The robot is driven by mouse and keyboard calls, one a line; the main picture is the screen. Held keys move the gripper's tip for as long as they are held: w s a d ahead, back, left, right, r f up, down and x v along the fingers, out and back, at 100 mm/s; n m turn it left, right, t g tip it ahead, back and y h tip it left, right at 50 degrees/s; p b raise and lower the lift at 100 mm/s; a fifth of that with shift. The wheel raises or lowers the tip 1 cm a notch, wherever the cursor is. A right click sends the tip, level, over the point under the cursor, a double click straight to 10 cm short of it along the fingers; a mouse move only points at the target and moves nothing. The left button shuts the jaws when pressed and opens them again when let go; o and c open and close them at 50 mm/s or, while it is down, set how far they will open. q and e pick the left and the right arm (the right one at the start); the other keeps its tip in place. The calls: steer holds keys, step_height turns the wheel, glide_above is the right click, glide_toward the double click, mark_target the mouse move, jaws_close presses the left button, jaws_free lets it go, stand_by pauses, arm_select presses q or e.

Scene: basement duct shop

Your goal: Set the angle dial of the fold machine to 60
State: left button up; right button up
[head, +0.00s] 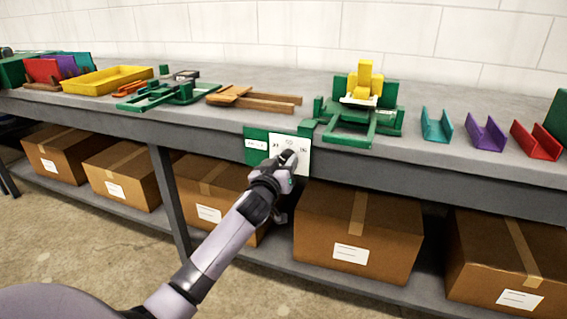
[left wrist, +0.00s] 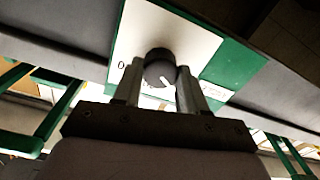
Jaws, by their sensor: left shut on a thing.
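The fold machine (head: 366,112) is green with a yellow block on top and stands on the bench edge. Its white dial plate (head: 303,142) hangs on the bench front on a green backing, with small marks too small to read surely. My left gripper (head: 287,160) reaches up to the plate and covers part of it. In the left wrist view its two fingers (left wrist: 160,88) are shut on the dark round dial knob (left wrist: 158,64), one on each side. A short white pointer line on the knob slants toward the lower right in that view. My right gripper is not in view.
On the bench (head: 420,150) lie wooden pieces (head: 255,98), a yellow tray (head: 108,80) and coloured channels (head: 487,132). Cardboard boxes (head: 357,225) stand on the shelf below, close under my left gripper. The floor at the lower left is clear.

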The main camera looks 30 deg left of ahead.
arm_select(q)
steer(key=m+p, duration=0.1)
steer(key=m, duration=0.4)
steer(key=m+p, duration=0.1)
steer(key=m, duration=0.5)
stand_by(0.3)
steer(key=shift+m, duration=0.3)
steer(key=o, duration=1.1)
steer(key=shift+c, duration=0.2)
steer(key=shift+s, duration=0.1)
steer(key=p+v, duration=0.1)
steer(key=v, duration=0.6)
